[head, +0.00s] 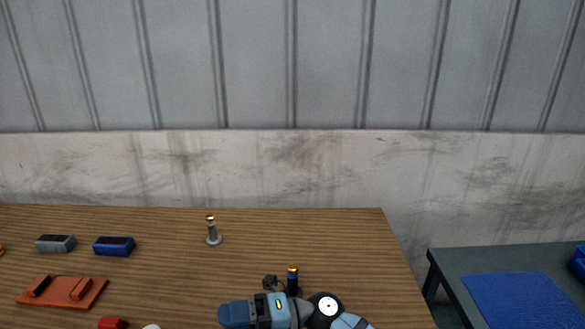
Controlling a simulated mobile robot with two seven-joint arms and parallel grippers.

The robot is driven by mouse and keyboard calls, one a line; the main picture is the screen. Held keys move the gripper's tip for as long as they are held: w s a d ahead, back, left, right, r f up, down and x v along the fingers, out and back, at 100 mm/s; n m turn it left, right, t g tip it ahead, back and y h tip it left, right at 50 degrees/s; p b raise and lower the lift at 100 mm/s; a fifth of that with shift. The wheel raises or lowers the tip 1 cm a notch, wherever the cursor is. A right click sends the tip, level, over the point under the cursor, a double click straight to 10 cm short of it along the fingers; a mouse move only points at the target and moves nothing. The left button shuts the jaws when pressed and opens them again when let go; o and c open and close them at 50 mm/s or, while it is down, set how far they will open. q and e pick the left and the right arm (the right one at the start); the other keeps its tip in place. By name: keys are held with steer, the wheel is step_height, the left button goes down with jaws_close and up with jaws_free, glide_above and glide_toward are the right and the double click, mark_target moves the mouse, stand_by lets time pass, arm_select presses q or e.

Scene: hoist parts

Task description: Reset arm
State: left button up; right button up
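One of my arms, blue-grey with black joints, comes in at the bottom centre of the head view, apparently the right one. Its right gripper (281,285) seems to be at the small dark parts above the wrist, but the fingers do not show clearly. A dark upright cylinder with a gold and blue top (292,279) stands directly behind the wrist. I cannot tell whether it is held or only behind the arm. My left gripper is not in view.
The wooden table (330,235) holds a grey block (55,243), a blue block (114,246), an orange-red tray (62,292), a red piece (112,323) and a grey post with a gold top (213,231). A dark side table with a blue mat (525,300) stands right, beyond a gap.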

steer(key=w+d+f+m+t+h+p, duration=0.1)
steer(key=d+f+m+t+h+p, duration=0.15)
steer(key=d+m+t, duration=0.75)
steer(key=w+d+f+m+t+h+p, duration=0.1)
steer(key=d+f+m+t+h, duration=0.4)
steer(key=m+t, duration=0.9)
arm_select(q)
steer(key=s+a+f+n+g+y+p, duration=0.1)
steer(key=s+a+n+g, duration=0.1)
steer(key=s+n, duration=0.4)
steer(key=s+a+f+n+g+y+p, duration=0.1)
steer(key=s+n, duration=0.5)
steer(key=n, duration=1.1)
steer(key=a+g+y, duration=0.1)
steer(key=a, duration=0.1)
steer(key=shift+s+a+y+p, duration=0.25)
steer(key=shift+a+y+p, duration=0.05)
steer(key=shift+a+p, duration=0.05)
arm_select(e)
steer(key=s+d+f+m+g+h, duration=0.7)
steer(key=s+d+f+m, duration=0.5)
steer(key=s+d+f, duration=0.2)
steer(key=shift+s+d+f+m+g+h, duration=0.15)
steer(key=shift+s+d+m+g+h, duration=0.2)
steer(key=shift+s+g, duration=0.3)
steer(key=shift+w, duration=0.1)
